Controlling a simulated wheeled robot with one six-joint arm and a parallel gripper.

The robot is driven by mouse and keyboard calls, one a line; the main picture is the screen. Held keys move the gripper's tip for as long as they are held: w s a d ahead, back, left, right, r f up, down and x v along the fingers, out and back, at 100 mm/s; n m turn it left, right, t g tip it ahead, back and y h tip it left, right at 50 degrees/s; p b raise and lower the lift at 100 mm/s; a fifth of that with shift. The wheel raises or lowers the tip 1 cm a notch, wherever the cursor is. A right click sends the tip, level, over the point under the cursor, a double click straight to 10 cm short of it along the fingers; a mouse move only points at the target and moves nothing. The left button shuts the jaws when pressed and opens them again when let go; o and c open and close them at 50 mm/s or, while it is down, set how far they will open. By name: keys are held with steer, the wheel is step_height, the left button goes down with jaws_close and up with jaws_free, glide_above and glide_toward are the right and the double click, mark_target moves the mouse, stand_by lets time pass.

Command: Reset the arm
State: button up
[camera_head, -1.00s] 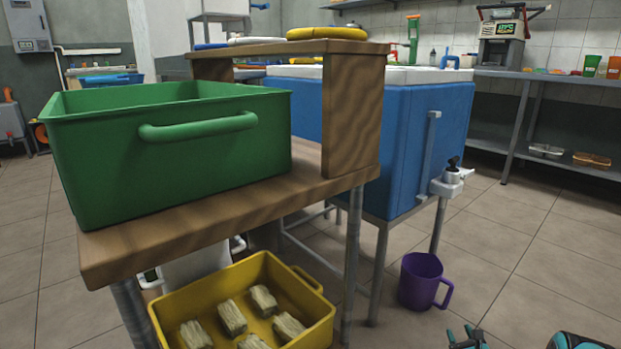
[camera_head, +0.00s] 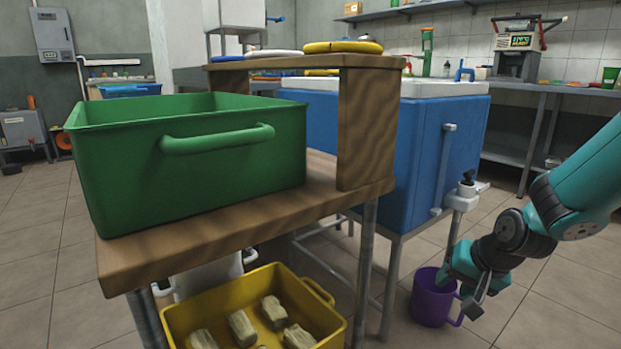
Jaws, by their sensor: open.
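My gripper (camera_head: 468,299) is at the lower right, at the end of my teal and black arm, which reaches in from the right edge. It is pointed down and open, with nothing seen between its fingers. It overlaps the right side of a purple mug (camera_head: 428,300) in the picture and partly hides the handle. I cannot tell whether it touches the mug. The mug stands upright on the floor below the tap (camera_head: 465,190) of a blue cooler (camera_head: 425,150).
A wooden table (camera_head: 250,215) holds a green crate (camera_head: 190,165). A yellow crate (camera_head: 325,318) with several pale blocks sits below. Yellow rings (camera_head: 342,46) lie on the raised shelf. A metal bench (camera_head: 550,88) with a press (camera_head: 517,55) stands at the back right. Tiled floor (camera_head: 40,280) is clear at the left.

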steer(key=s+d+r+n+g+h, duration=0.1)
steer(key=s+r+n, duration=0.1)
steer(key=s, duration=0.5)
steer(key=s+r+n+g+h, duration=0.1)
steer(key=s+r+n, duration=0.15)
steer(key=s, duration=0.55)
steer(key=s+a+r+n+g+y+p, duration=0.1)
steer(key=s+a+r+n+p, duration=0.1)
steer(key=s+a+r+p, duration=0.4)
steer(key=s+a+r+n+g+y+p, duration=0.1)
steer(key=a+r+n+p, duration=0.15)
steer(key=r, duration=0.65)
steer(key=s+a+r+n+g+y+p, duration=0.1)
steer(key=s+a+r+n+p, duration=0.1)
steer(key=s+a+r+p, duration=0.35)
step_height(320, 180, up, 38)
steer(key=w+p, duration=0.1)
steer(key=p, duration=3.5)
steer(key=shift+r+n+y+p, duration=0.25)
steer(key=shift+n+y+p, duration=0.05)
steer(key=shift+p, duration=0.05)
steer(key=shift+w, duration=0.1)
